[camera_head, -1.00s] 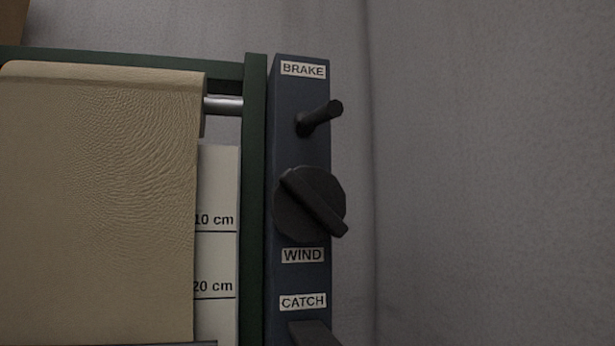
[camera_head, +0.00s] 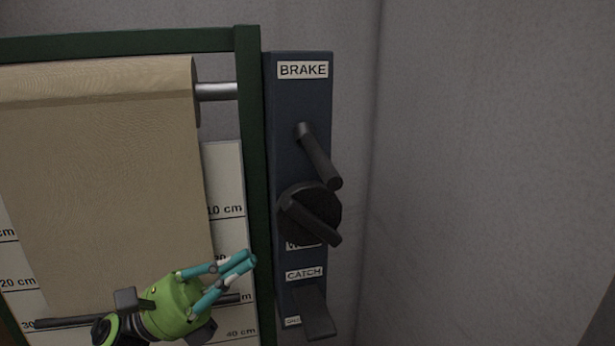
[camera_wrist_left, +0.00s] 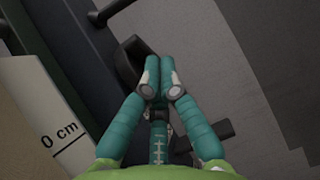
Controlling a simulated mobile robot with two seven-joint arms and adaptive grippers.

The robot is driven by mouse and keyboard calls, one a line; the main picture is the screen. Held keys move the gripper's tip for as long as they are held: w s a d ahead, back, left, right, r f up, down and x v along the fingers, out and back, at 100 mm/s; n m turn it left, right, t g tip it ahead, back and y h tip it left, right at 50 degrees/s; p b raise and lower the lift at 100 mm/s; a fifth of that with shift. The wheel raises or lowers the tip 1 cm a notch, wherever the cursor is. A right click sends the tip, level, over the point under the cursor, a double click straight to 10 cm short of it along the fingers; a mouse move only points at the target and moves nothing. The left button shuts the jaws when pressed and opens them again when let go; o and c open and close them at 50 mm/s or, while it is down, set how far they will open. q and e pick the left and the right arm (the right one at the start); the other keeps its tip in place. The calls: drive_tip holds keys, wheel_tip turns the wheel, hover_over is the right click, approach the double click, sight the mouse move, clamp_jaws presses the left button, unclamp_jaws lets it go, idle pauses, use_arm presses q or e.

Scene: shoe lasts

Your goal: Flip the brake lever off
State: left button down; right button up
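The black brake lever (camera_head: 320,158) sits on a dark blue panel (camera_head: 285,105) under the BRAKE label (camera_head: 303,70). It slants down and to the right from its pivot. My left gripper (camera_head: 248,262), green with teal fingers, is left of the panel and below the lever, apart from it in the head view. Its fingers are together with nothing seen between them. The wrist view also shows the fingertips (camera_wrist_left: 161,78) close together, with dark parts behind them that I cannot identify for sure. My right gripper is not in view.
Below the lever are the black WIND knob (camera_head: 310,212) and the CATCH lever (camera_head: 315,315). Left of the panel are a green frame (camera_head: 252,130), a tan hanging sheet (camera_head: 105,170) and a centimetre-marked board (camera_head: 225,185). Right of the panel is a bare grey wall (camera_head: 480,150).

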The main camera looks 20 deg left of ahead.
sight(299, 222)
use_arm(q)
drive_tip(key=p+x, duration=0.6)
drive_tip(key=x, duration=0.4)
drive_tip(key=shift+r, duration=0.3)
drive_tip(key=r+p, duration=0.1)
drive_tip(key=d+r+p, duration=0.1)
drive_tip(key=r+p, duration=0.1)
drive_tip(key=shift+s+r, duration=0.1)
